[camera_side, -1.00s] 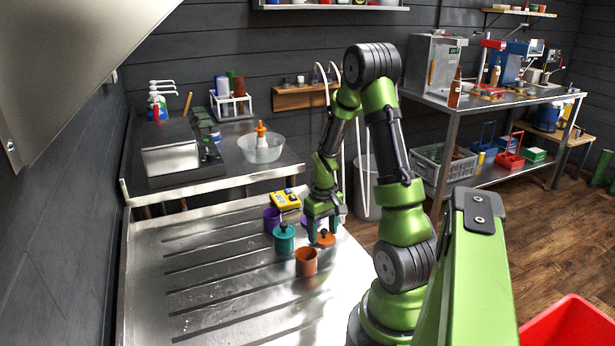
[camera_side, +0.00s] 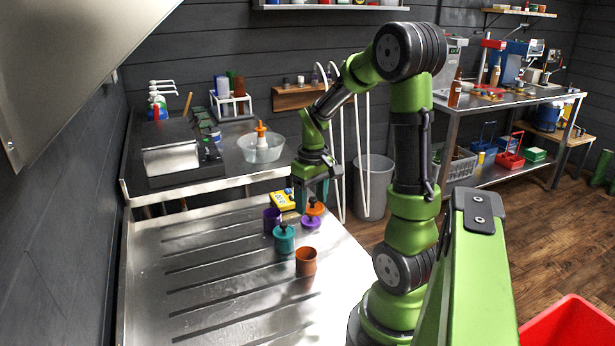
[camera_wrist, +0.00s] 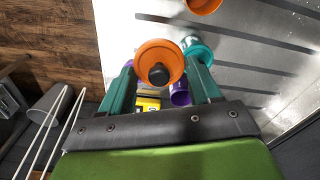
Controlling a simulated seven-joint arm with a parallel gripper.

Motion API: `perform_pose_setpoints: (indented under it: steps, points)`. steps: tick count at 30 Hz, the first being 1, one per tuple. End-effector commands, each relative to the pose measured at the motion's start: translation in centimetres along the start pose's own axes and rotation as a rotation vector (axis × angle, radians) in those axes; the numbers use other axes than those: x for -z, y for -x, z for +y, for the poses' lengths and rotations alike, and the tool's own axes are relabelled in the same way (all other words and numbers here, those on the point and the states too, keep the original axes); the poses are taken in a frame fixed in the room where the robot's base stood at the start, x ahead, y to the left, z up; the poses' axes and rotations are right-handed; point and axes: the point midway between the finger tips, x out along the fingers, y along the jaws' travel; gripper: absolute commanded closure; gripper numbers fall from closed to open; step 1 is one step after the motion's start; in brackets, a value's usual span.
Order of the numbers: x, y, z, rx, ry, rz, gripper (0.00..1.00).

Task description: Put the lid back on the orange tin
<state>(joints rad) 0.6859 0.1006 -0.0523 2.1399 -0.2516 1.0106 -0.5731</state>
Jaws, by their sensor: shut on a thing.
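The orange lid (camera_side: 315,209), a disc with a dark knob, is held by my gripper (camera_side: 312,195) above the steel worktop. In the wrist view the lid (camera_wrist: 150,52) shows between the fingers of my gripper (camera_wrist: 162,80). The orange tin (camera_side: 306,262) stands open and upright on the worktop, in front of and slightly left of the lid in the side view. Part of the tin (camera_wrist: 203,4) shows at the wrist view's top edge. The lid is apart from the tin. Exactly where the fingers touch the lid is hard to see.
A purple lid (camera_side: 310,223) shows just below the held lid. A yellow device (camera_side: 283,201) lies behind. The worktop's left side (camera_side: 200,265) is clear.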

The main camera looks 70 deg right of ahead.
Motion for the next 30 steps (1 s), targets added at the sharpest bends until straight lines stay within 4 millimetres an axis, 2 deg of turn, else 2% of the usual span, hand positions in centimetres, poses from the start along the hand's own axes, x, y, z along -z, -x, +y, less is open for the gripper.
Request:
perform_pose_setpoints:
  steps: [1, 3, 6, 9, 12, 17, 30]
  points:
    - [-0.6, 0.6, -1.9, 0.002, 0.068, 0.007, 0.67]
    - [-1.6, 0.9, -3.9, 0.004, 0.157, 0.007, 0.67]
    - [-3.2, 1.1, -6.1, 0.004, 0.271, -0.003, 0.67]
    - [-4.6, 0.9, -7.1, 0.005, 0.348, -0.021, 0.67]
    - [-5.2, 0.4, -7.2, 0.009, 0.381, -0.039, 0.67]
    - [-5.2, -0.6, -7.2, 0.010, 0.385, -0.040, 0.67]
    - [-5.3, -4.6, -7.2, 0.010, 0.384, -0.038, 0.67]
